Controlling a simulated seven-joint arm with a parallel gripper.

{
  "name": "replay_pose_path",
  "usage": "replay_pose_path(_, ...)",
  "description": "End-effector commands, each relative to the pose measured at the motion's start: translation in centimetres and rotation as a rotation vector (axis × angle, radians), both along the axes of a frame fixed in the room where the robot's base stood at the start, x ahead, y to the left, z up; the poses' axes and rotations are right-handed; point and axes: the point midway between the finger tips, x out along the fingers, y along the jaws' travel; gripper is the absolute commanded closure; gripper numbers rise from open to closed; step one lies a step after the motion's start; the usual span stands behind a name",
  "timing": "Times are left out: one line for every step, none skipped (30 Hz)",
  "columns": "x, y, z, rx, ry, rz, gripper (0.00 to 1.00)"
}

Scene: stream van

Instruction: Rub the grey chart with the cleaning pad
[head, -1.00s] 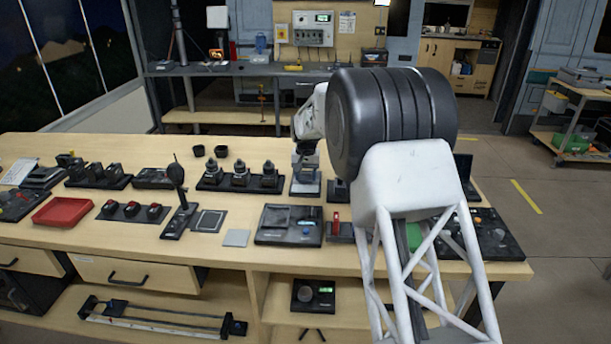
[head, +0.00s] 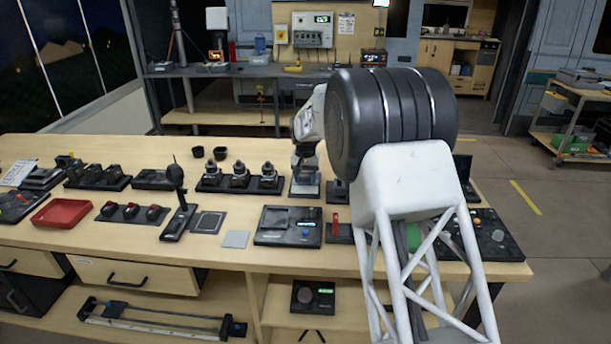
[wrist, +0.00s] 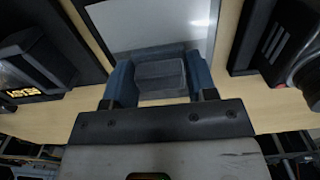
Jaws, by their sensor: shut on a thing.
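The cleaning pad is a grey block (wrist: 160,76) held between the blue fingers of my gripper (wrist: 158,80) in the wrist view. The grey chart (wrist: 150,25) is a pale grey panel with a dark frame, straight beyond the pad. The pad's far edge overlaps the near part of the chart in the picture; I cannot tell whether they touch. In the head view my gripper (head: 305,163) points down at the back of the bench, right of the dark three-knob unit. The pad and most of the chart cannot be made out there.
In the wrist view a dark device with orange digits (wrist: 28,70) stands close on the left, and another dark device (wrist: 268,40) on the right. A three-knob unit (head: 240,181), a red tray (head: 62,213) and a black panel (head: 288,226) sit on the wooden bench (head: 130,240).

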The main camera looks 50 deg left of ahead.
Motion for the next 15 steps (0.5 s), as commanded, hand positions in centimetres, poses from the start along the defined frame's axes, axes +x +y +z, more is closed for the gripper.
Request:
replay_pose_path(-0.4,-0.4,-0.1,-0.002,0.001,0.000,0.67)
replay_pose_path(-0.6,-0.6,-0.1,-0.003,0.001,0.000,0.67)
replay_pose_path(-0.8,-0.8,0.0,-0.002,0.001,0.000,0.67)
replay_pose_path(-1.0,-1.0,0.0,-0.003,0.001,0.000,0.67)
replay_pose_path(-1.2,-1.2,-0.1,-0.002,0.001,0.000,0.67)
replay_pose_path(-1.4,-1.4,0.1,-0.001,0.001,0.000,0.67)
replay_pose_path(-1.3,-1.3,0.3,-0.001,0.001,0.000,0.67)
replay_pose_path(-1.3,-1.3,0.4,-0.001,0.001,0.000,0.67)
replay_pose_path(-1.2,-1.2,1.8,0.001,-0.001,0.000,0.67)
replay_pose_path(-1.3,-1.2,2.1,0.001,-0.001,0.000,0.67)
replay_pose_path(-1.3,-1.2,2.3,0.000,0.000,0.000,0.67)
replay_pose_path(-1.3,-1.2,2.7,0.001,-0.001,0.000,0.67)
replay_pose_path(-1.3,-1.2,3.0,0.001,-0.001,0.000,0.67)
replay_pose_path(-1.3,-1.2,3.2,0.000,0.000,0.000,0.67)
replay_pose_path(-1.3,-1.2,3.5,-0.001,0.001,0.000,0.67)
